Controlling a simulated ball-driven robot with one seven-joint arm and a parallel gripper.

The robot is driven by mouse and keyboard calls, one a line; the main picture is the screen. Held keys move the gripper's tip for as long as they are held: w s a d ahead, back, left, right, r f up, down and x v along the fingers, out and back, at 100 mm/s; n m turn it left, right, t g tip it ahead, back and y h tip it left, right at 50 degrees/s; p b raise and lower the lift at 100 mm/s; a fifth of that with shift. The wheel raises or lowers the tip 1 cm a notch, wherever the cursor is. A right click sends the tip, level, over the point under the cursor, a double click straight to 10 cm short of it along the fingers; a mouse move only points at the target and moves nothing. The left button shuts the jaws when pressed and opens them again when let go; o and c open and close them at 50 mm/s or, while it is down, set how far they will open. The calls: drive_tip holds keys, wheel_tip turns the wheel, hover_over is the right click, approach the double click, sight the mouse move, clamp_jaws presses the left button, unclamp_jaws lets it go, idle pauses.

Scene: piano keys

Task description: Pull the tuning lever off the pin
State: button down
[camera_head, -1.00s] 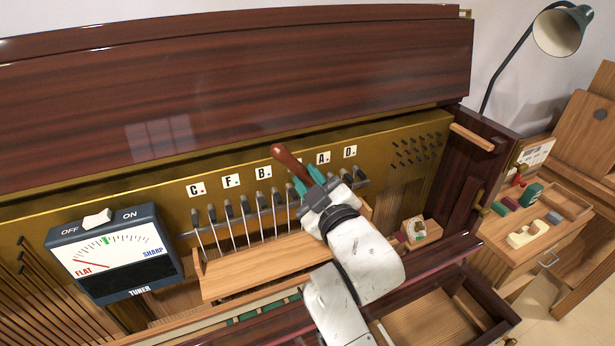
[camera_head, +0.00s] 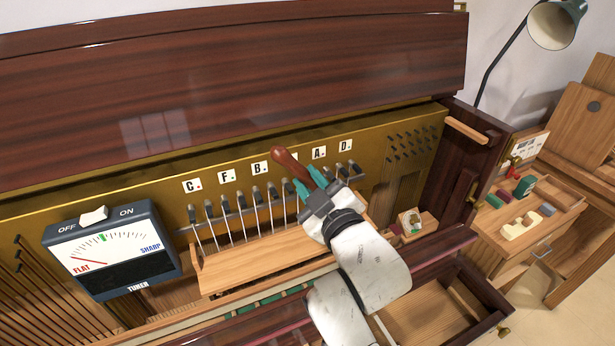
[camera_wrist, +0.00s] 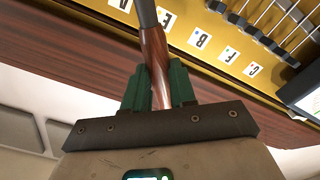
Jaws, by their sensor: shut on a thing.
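The tuning lever has a brown wooden handle (camera_head: 290,163) with its end pointing up and left in the head view. My gripper (camera_head: 308,186), with green fingers, is shut around this handle in front of the brass plate. In the wrist view the handle (camera_wrist: 156,55) runs between the green fingers of my gripper (camera_wrist: 158,88). A dark shaft (camera_wrist: 147,13) continues from it past the top edge. The lever's far end and the pin it belongs to are not visible, so I cannot tell whether they touch.
The tuner (camera_head: 112,250) hangs at the left, its needle near FLAT. A row of hammers and a wooden rail (camera_head: 265,262) lie below the note labels. An open drawer (camera_head: 430,315) is at the lower right. A side table (camera_head: 535,240) holds small blocks.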

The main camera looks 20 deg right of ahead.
drive_tip(key=shift+s+p, duration=0.35)
drive_tip(key=shift+s, duration=1.95)
